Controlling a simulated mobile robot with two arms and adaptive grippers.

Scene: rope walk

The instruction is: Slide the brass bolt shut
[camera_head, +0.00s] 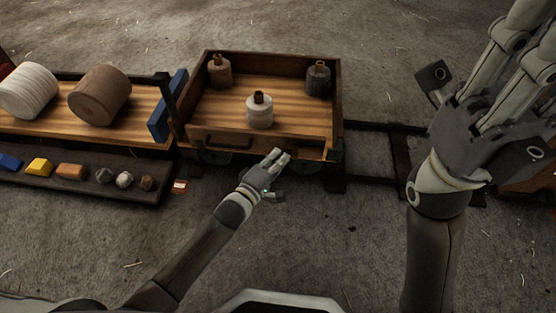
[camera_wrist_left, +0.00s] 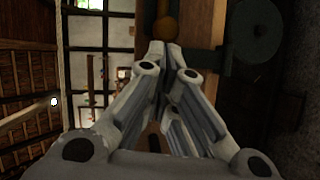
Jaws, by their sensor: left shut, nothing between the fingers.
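My left gripper (camera_head: 280,157) is shut and empty at the front side of a wooden cart (camera_head: 262,145), near its right half. In the left wrist view the closed fingertips (camera_wrist_left: 164,48) point at a round brass-coloured knob (camera_wrist_left: 165,27), which appears to be part of the brass bolt. The fingertips are close to it; I cannot tell whether they touch. The rest of the bolt is hidden or too dark to make out, and I cannot pick it out in the head view. My right gripper (camera_head: 485,85) is open and empty at the upper right, away from the cart.
A dark tray (camera_head: 90,180) holds several small pieces.

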